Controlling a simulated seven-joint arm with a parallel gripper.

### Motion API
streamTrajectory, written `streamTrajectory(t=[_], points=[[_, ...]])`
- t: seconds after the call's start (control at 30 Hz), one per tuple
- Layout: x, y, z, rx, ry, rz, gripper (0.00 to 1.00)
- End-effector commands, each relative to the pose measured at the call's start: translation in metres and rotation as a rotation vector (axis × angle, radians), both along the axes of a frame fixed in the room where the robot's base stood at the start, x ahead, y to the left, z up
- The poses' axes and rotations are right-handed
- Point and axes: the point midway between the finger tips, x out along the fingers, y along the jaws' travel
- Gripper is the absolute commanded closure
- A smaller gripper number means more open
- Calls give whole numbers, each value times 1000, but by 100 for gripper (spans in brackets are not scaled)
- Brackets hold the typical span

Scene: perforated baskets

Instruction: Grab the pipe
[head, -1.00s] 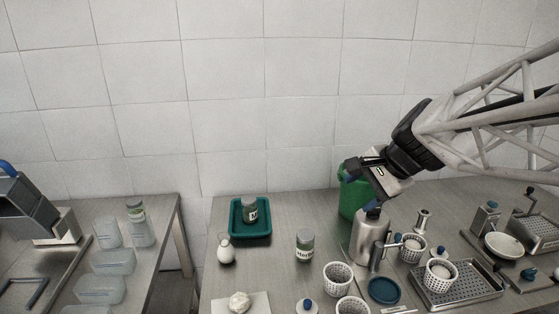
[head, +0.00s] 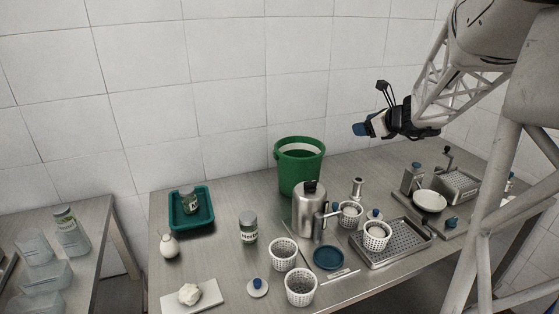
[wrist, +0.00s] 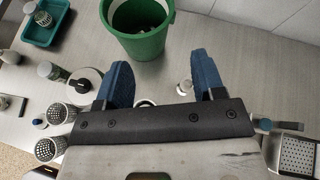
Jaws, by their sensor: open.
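A small metal flanged piece (head: 357,188), which looks like the pipe, stands upright on the steel table, right of the metal canister (head: 309,210). My gripper (head: 360,129) is in the air above it and apart from it. In the wrist view, the blue fingers of my gripper (wrist: 160,62) are spread with nothing held. A small pale metal piece (wrist: 185,87), probably the same pipe, shows below and between them, nearer the right finger.
A green bucket (head: 299,170) stands behind the canister. White perforated baskets (head: 283,252), a blue round dish (head: 328,258) and a perforated metal tray (head: 400,245) crowd the front. A teal tray (head: 191,226) and a jar (head: 248,228) are left.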

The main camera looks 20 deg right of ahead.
Motion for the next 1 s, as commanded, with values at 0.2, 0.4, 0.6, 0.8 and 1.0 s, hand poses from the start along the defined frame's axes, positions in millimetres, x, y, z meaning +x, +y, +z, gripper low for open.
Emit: streamTrajectory(t=[0.2,0.4,0.6,0.8,1.0], points=[[2,-39,-6,95,-17,-110,37],[2,-65,-10,158,-32,-183,37],[2,-72,-35,181,-35,-205,37],[2,-72,-76,182,-33,-204,37],[2,-72,-126,181,-34,-202,37]])
